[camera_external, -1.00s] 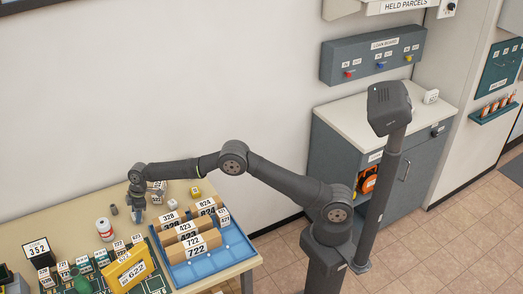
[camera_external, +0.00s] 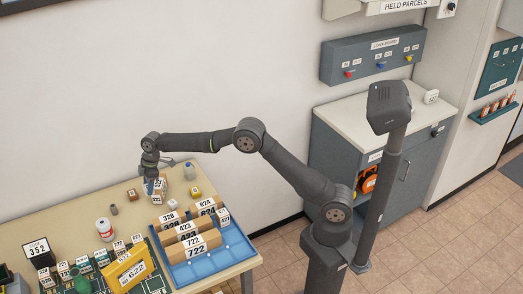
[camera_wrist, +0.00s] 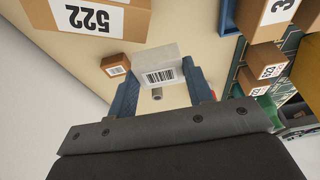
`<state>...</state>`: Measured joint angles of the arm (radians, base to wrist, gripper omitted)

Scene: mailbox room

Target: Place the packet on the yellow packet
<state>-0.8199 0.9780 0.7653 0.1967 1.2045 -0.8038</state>
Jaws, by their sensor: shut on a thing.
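My gripper (camera_wrist: 160,92) has blue fingers on both sides of a white packet (camera_wrist: 160,72) with a barcode, and is shut on it. In the external view my gripper (camera_external: 154,186) is raised above the back of the table; the packet is hard to make out there. A small yellow packet (camera_external: 195,193) stands on the table to the right of my gripper. A larger yellow parcel (camera_external: 131,273) marked 622 leans at the front left.
A brown box (camera_wrist: 85,14) marked 522 is close by in the wrist view. A blue tray (camera_external: 228,256) holds brown numbered parcels.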

